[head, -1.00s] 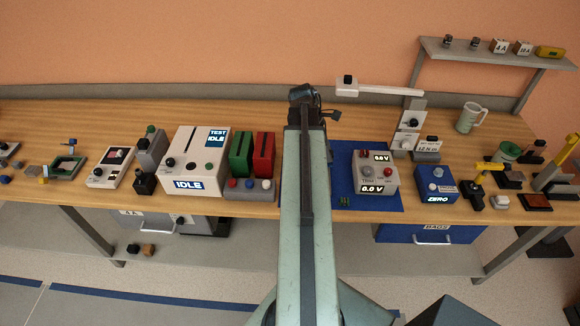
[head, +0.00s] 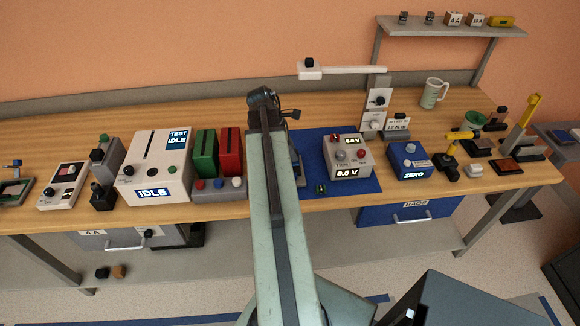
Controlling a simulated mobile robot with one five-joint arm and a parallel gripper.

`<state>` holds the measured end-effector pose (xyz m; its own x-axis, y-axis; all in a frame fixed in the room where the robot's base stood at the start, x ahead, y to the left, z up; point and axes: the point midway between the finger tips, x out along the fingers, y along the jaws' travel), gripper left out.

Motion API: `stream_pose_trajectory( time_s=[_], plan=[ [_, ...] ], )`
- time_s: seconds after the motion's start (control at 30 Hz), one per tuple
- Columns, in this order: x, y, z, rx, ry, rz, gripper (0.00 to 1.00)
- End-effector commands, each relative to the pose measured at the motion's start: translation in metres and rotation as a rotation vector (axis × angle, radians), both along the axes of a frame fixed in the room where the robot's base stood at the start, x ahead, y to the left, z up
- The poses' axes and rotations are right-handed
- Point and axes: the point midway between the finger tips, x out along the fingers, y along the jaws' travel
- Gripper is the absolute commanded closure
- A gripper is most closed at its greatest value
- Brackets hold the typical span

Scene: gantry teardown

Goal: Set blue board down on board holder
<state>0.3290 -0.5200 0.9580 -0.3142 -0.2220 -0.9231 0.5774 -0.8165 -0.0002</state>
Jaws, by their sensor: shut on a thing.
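My gripper (head: 265,101) is the dark end of my arm, seen from behind over the bench. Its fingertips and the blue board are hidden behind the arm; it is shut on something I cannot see. The board holder cannot be made out for certain. A narrow blue-grey part (head: 298,168) shows just right of my arm, on the left edge of the blue mat (head: 350,188); most of it is hidden by the arm.
A red block (head: 230,152) and a green block (head: 204,155) stand close left of my arm, beside the white IDLE tester (head: 152,170). A grey meter box (head: 347,157) stands on the mat, with a blue ZERO box (head: 409,161) to its right. A white horizontal arm (head: 345,70) overhangs behind.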

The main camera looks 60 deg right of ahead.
Motion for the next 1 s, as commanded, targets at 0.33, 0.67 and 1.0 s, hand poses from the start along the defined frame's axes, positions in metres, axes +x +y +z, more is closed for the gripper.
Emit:
stream_pose_trajectory(
  time_s=[0.33, 0.67, 1.0],
  plan=[
    [0.0, 0.0, -0.04, 0.0, 0.0, 0.001, 1.0],
    [0.001, 0.001, -0.039, 0.0, 0.0, 0.001, 1.0],
    [0.001, 0.001, -0.038, 0.0, 0.0, 0.002, 0.52]
  ],
)
